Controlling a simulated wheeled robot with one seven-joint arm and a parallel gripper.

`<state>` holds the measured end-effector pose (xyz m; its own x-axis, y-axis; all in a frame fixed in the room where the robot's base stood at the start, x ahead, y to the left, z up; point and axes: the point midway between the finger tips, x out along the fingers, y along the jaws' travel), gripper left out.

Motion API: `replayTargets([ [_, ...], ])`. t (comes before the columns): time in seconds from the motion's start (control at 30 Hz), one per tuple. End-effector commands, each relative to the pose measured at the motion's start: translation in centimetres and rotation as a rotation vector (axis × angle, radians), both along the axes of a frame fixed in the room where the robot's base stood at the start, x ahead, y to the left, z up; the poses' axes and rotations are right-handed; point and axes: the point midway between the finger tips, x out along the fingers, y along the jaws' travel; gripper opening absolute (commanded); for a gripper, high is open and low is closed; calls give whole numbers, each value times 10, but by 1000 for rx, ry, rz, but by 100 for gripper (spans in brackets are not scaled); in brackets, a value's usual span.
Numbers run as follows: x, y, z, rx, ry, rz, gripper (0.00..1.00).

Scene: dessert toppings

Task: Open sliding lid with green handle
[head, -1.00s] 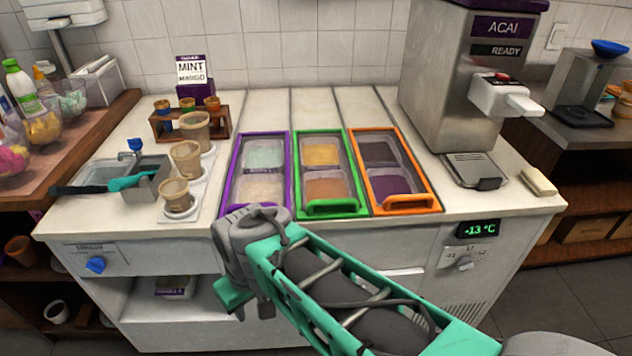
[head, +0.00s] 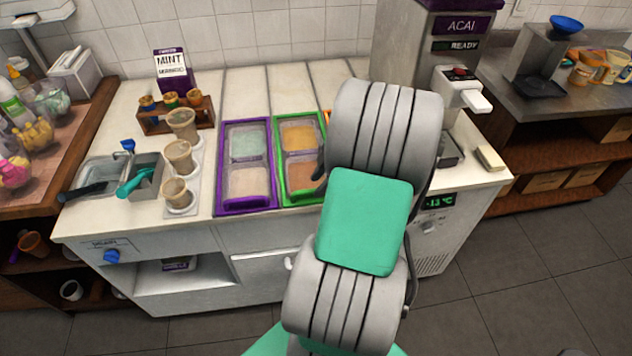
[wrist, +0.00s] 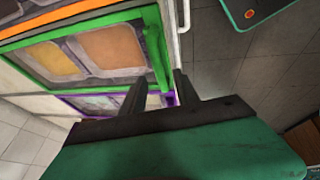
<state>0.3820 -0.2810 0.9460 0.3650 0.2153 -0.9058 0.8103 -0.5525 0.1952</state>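The green-framed sliding lid (head: 281,165) lies between the purple-framed and orange-framed lids in the counter, and appears closed over an orange-yellow and a brown topping. In the head view, my arm hides its right front part and the green handle. The wrist view shows the lid's green frame (wrist: 78,22) and the green handle (wrist: 156,50) along its front edge. My gripper (wrist: 159,88) is open and empty, its two dark fingers apart, close to the handle. I cannot tell whether they touch it. In the head view, a dark part of it shows beside my arm.
The purple-framed lid (head: 219,170) is to the left; the orange-framed lid (head: 328,118) is mostly hidden by my arm. Cups in a holder (head: 190,195) stand left of the lids. The acai machine (head: 405,45) stands at the back right. Floor in front is clear.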

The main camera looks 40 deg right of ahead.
Motion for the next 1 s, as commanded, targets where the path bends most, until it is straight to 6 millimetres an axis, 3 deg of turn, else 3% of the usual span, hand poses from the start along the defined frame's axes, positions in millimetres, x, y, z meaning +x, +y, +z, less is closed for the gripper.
replayTargets([
  [0.2, 9, 5, -20, -1, 0, -1, 37],
  [0.43, 9, 5, -21, -1, 0, -1, 36],
  [0.87, 9, 5, -21, -1, 0, -2, 1],
  [1.0, 9, 5, -21, -1, 0, -2, 0],
])
